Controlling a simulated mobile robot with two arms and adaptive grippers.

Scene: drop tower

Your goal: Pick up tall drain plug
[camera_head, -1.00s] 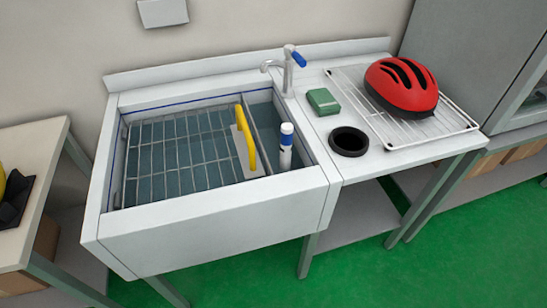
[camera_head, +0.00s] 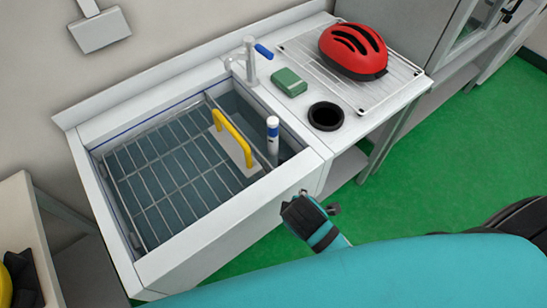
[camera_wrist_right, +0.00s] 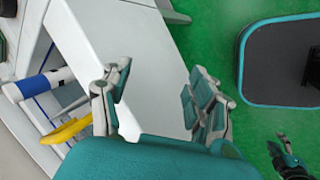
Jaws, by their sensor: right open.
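The tall drain plug (camera_head: 273,138) is a white upright cylinder with a blue band near its top. It stands in the narrow right compartment of the sink; its lower part is hidden. It also shows at the left of the right wrist view (camera_wrist_right: 38,84). My right gripper (camera_head: 296,198) is in front of the sink's front right corner, apart from the plug. In the wrist view its fingers (camera_wrist_right: 158,82) are spread, with nothing between them. A dark gripper-like part at the lower right of the wrist view, probably my left gripper (camera_wrist_right: 285,155), is too small to read.
The sink (camera_head: 215,222) holds a wire rack (camera_head: 165,170) and a plate with a yellow handle (camera_head: 232,135) beside the plug. A faucet (camera_head: 250,60) stands behind. A green block (camera_head: 289,82), black ring (camera_head: 325,116) and red helmet (camera_head: 352,50) are on the drainboard.

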